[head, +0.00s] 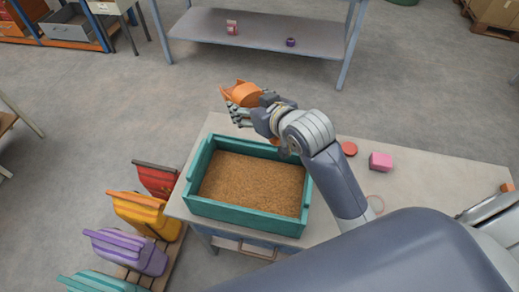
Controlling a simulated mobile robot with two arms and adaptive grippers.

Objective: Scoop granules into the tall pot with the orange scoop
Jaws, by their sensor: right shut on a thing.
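The orange scoop (241,94) is in my right gripper (243,108), above the far edge of the table. The gripper's fingers are shut on it, and my arm comes in from the right. The fingers hide part of the scoop; whether granules are in it I cannot tell. The brown granules (250,185) lie in a teal crate (240,215) on the table, nearer than the scoop. I cannot make out a tall pot in this view. My left gripper is not in view.
On the table (440,178) are a red-orange disc (349,148) and a pink block (381,161), right of my forearm. Red (157,181), yellow (145,215), purple (130,252) and teal (100,283) containers stand at left. A grey shelf (265,32) is behind, across open floor.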

